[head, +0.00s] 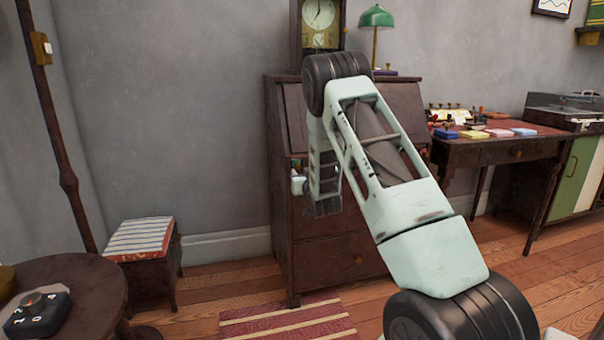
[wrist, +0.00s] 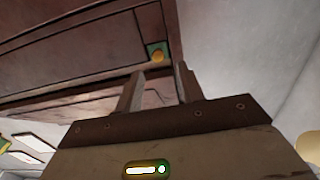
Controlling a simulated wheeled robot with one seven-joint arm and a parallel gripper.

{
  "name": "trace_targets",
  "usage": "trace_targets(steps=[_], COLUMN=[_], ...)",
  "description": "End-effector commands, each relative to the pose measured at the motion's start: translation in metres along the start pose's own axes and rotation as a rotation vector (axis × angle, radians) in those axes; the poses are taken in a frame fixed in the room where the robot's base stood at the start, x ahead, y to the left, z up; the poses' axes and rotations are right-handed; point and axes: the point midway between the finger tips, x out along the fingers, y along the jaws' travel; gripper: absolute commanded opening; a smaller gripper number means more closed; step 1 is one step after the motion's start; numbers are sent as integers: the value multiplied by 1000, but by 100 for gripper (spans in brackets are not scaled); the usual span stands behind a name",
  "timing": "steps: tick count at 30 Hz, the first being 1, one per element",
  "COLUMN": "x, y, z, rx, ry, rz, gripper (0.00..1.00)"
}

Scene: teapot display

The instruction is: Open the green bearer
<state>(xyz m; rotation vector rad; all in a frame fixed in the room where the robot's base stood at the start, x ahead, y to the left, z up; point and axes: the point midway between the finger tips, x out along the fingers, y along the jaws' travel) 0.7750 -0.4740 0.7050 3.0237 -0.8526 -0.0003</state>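The dark wooden bureau (head: 330,262) stands against the wall in the head view, partly behind my arm. In the wrist view, the green bearer (wrist: 152,46) shows as a small green square end with a round brass knob (wrist: 158,56), at the corner of the bureau's front. It looks flush with the wood around it. My gripper (wrist: 160,70) is open and empty, with its two fingers apart. The knob appears just past the fingertips, in line with the gap; I see no contact.
A clock (head: 318,25) and a green lamp (head: 375,20) stand on the bureau. A side desk (head: 490,152) with coloured boxes is on the right. A striped stool (head: 140,240) and a round table (head: 85,275) are on the left. A striped rug (head: 285,322) lies in front.

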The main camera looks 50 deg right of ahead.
Motion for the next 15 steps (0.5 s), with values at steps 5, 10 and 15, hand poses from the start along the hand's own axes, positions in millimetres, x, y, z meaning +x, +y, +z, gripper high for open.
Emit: trace_targets(steps=[5, 10, 15], x=[-36, -77, -118], y=[0, -1, -2], z=[-2, -2, -1], rx=[0, 0, 0], ry=[-3, -3, -4], rz=[0, 1, 1], gripper=[38, 38, 38])
